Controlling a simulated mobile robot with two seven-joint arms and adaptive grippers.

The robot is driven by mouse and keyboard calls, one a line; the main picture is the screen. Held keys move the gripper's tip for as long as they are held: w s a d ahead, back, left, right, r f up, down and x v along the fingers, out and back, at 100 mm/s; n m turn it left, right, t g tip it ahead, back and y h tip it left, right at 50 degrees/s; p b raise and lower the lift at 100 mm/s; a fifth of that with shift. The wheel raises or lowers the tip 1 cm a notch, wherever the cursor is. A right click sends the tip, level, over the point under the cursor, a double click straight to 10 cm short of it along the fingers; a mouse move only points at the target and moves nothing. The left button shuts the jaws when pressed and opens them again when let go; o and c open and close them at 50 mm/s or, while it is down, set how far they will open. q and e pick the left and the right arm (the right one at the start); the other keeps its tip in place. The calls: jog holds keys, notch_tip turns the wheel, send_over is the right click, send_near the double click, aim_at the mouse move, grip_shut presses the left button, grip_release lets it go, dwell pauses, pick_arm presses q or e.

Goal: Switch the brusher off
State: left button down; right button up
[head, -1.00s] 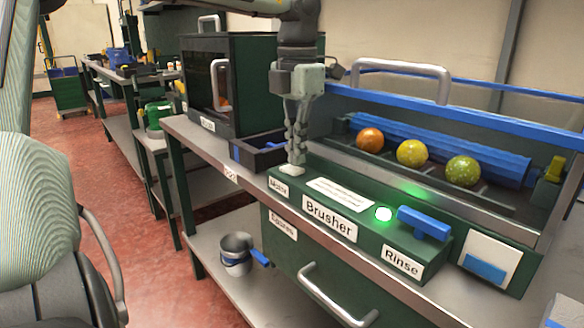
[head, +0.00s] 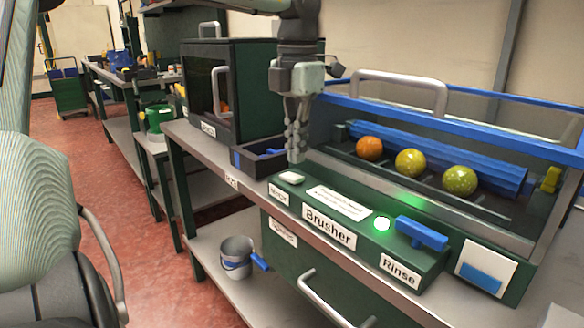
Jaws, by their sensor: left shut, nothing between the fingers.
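The brusher (head: 330,231) is a long dark green machine on the metal bench, with a "Brusher" label. A white button (head: 291,178) sits at the left end of its panel, above a small label that appears to read "Motor". A green lamp (head: 382,224) on the panel is lit. A blue lever (head: 421,234) stands above the "Rinse" label. My left gripper (head: 296,158) points down, shut and empty, just above the white button and apart from it. Orange (head: 369,148), yellow (head: 410,163) and yellow-green (head: 459,181) fruits rest in the brusher's trough. My right gripper is out of view.
A dark tray (head: 248,166) and a dark green cabinet (head: 250,85) stand behind the panel. A raised blue-framed cover with a metal handle (head: 398,78) is over the trough. A bucket (head: 236,262) stands on the lower shelf. Red floor lies open at left.

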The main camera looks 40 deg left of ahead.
aim_at(296, 178)
pick_arm(q)
notch_tip(296, 178, up, 4)
jog(key=p, duration=0.2)
jog(key=shift+r+p, duration=0.15)
jog(key=shift+p, duration=0.25)
dwell(0.4)
